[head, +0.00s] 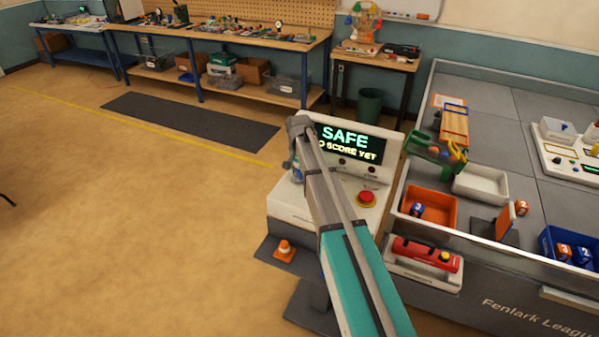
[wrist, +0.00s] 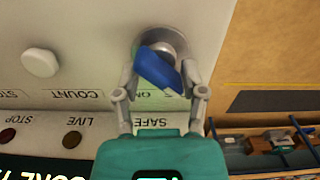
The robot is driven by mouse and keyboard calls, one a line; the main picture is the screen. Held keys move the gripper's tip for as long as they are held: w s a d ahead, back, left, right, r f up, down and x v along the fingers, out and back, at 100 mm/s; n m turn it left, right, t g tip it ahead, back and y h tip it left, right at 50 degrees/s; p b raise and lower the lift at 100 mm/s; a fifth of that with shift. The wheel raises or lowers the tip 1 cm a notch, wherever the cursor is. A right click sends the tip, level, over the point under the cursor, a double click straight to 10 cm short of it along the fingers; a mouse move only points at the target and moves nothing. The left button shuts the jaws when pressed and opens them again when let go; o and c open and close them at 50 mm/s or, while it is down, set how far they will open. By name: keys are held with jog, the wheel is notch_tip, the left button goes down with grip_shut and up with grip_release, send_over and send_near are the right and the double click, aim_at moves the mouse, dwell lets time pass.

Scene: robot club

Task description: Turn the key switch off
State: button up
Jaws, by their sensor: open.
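The key switch is a blue key (wrist: 157,70) in a round metal collar (wrist: 172,41) on the pale console panel (head: 295,206). In the wrist view the key sits between the two fingers of my gripper (wrist: 160,72), slanting across the gap. The fingers are apart, one on each side; I cannot tell whether either touches the key. A partly covered "ON" label shows beside it. In the head view my arm hides most of the switch and gripper. The console screen (head: 352,142) reads "SAFE" with a score line below.
A red mushroom button (head: 367,198) stands on the console right of my arm. A white button (wrist: 40,62) shows beside the switch in the wrist view. A walled grey field with an orange tray (head: 445,223) lies at the right. Open floor lies at the left.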

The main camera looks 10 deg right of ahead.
aim_at(299, 170)
jog(key=m, duration=0.9)
jog(key=shift+m, duration=0.4)
notch_tip(299, 170, up, 14)
jog(key=p, duration=1.4)
jog(key=s+f+n+b, duration=0.4)
jog(key=s+n, duration=0.1)
jog(key=s, duration=0.5)
jog(key=s+f+n+b, duration=0.4)
jog(key=s+n, duration=0.2)
jog(key=s, duration=0.4)
jog(key=s+f+n+b, duration=0.4)
jog(key=s+n, duration=0.1)
jog(key=s, duration=0.6)
jog(key=shift+d+f+b, duration=0.35)
jog(key=shift+d, duration=0.1)
